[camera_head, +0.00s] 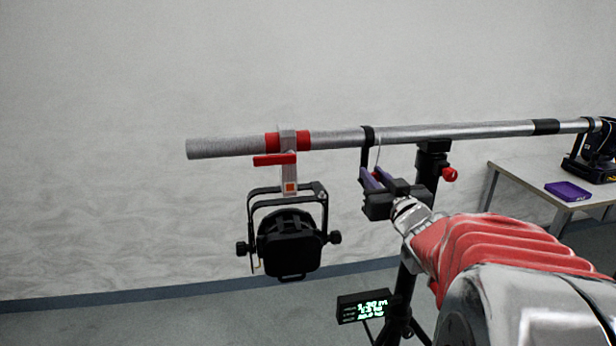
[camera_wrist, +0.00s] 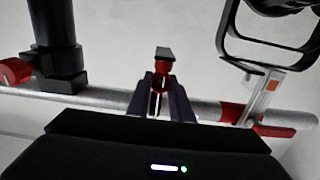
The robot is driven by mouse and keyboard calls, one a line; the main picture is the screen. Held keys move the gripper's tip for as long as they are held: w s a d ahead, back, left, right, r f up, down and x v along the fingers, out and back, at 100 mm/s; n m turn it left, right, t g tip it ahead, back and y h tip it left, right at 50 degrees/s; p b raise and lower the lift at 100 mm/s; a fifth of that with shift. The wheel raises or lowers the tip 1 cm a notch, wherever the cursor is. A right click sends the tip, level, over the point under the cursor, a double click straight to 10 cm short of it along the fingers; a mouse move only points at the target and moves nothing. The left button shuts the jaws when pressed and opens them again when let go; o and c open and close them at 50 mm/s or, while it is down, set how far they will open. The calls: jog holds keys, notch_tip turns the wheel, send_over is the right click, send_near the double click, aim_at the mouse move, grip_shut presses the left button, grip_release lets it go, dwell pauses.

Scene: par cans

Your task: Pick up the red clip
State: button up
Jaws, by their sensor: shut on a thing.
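My gripper (camera_head: 366,175) is just below the silver bar, beside a black strap that hangs from it. Its purple fingers are shut. In the wrist view, my gripper (camera_wrist: 160,80) has a small red piece, the red clip (camera_wrist: 159,72), between its fingertips. A dark grey block (camera_wrist: 165,53) shows just beyond the clip. In the head view the clip is hidden by the fingers and the strap. The black strap (camera_head: 367,143) loops over the bar, and a thin line hangs next to it.
The silver bar (camera_head: 450,131) runs across, held by a black stand (camera_head: 432,160) with a red knob (camera_head: 449,174). A black par can (camera_head: 290,243) hangs left on a clamp with a red handle (camera_head: 274,160). A lit display (camera_head: 362,307) is low. A table (camera_head: 520,180) is at right.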

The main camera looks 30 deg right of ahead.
grip_shut()
notch_tip(320, 180, up, 18)
dwell(0.8)
send_over(375, 172)
jog(key=shift+a+f, duration=0.1)
jog(key=shift+f, duration=4.65)
dwell(1.2)
